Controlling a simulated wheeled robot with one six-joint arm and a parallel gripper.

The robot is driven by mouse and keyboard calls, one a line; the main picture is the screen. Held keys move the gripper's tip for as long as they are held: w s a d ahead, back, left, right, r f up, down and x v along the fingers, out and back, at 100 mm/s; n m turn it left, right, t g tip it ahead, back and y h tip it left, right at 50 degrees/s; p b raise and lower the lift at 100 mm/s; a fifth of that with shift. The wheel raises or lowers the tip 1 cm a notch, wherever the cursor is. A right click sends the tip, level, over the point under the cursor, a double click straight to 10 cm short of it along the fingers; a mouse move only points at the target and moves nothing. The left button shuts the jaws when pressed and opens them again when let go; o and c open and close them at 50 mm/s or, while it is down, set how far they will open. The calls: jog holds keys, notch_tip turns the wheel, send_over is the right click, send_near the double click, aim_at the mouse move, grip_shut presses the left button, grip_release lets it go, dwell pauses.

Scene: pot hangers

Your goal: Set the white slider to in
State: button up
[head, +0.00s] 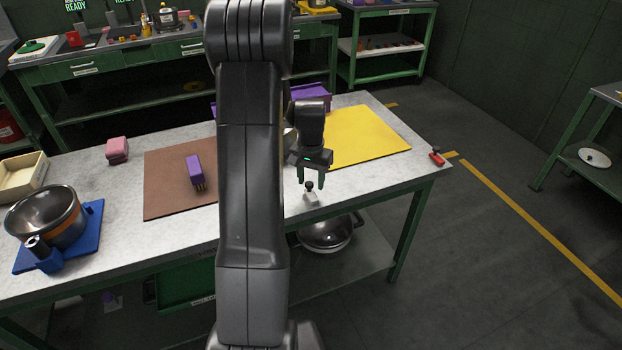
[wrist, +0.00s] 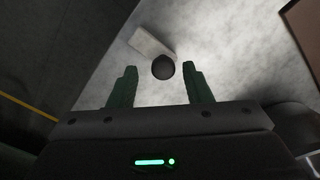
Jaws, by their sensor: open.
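The white slider (head: 311,197) sits near the table's front edge, with a dark round knob (head: 309,186) standing on it. In the wrist view, the slider's pale block (wrist: 151,42) lies near the top, and its knob (wrist: 163,67) is just beyond and between the fingertips. My gripper (head: 312,182) is open and points down above the slider, with the knob between or close to its fingers. In the wrist view my gripper (wrist: 156,72) is empty. I cannot tell whether either finger touches the knob.
A yellow mat (head: 368,136) and a brown mat (head: 165,202) lie on the grey table. A purple block with prongs (head: 195,170) is on the brown mat. A red slider-like piece (head: 437,157) sits at the right corner. A pan (head: 327,235) is below.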

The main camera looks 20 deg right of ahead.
aim_at(311, 183)
notch_tip(311, 183, up, 14)
jog(key=shift+f, duration=0.15)
dwell(0.4)
notch_tip(311, 183, down, 14)
jog(key=shift+a, duration=0.4)
jog(key=shift+d, duration=0.1)
dwell(0.4)
